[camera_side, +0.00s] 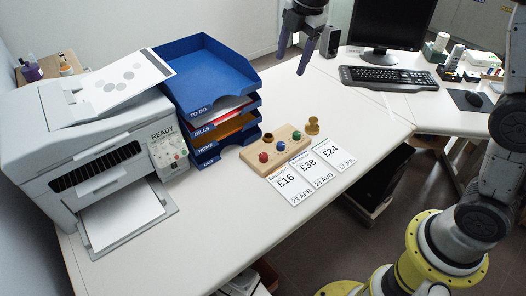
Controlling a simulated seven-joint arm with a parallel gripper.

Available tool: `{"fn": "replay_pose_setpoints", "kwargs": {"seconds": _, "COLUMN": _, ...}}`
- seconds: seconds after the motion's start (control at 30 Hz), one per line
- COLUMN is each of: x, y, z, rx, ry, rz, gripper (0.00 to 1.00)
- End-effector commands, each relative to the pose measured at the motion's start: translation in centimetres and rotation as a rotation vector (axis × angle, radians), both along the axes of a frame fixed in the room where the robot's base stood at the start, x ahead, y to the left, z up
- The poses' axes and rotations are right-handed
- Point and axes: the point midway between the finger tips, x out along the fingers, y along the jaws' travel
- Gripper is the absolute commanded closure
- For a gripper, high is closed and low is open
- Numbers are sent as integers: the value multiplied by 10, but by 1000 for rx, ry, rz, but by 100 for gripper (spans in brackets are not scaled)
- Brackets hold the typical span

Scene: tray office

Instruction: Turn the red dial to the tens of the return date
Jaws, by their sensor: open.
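A wooden block (252,159) on the desk carries a red knob (263,157), a blue knob (281,146) and a green knob (296,135). The red knob is nearest the printer side; its setting is too small to read. Three white cards lie in front of the block: a £16 card (286,181) marked 23 APR, a £38 card (309,166) marked 28 AUG, and a £24 card (330,152) marked 17 JUL. No card visibly says return date. My gripper (291,64) is open and empty, high above the back of the desk, well away from the block.
A printer (97,132) reading READY stands left, beside blue stacked trays (215,77) holding papers. A small brass-coloured piece (312,125) stands right of the block, and a dark round piece (268,137) is at its back. A keyboard (388,77) and monitor (391,22) are behind.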

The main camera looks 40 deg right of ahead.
Motion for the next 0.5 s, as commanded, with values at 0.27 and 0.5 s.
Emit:
{"fn": "replay_pose_setpoints", "kwargs": {"seconds": 0.27, "x": 65, "y": 26, "z": -113, "rx": -33, "ry": 163, "rz": 127, "gripper": 34}}
{"fn": "replay_pose_setpoints", "kwargs": {"seconds": 0.5, "x": 67, "y": 37, "z": -183, "rx": -42, "ry": 276, "rz": 145, "gripper": 34}}
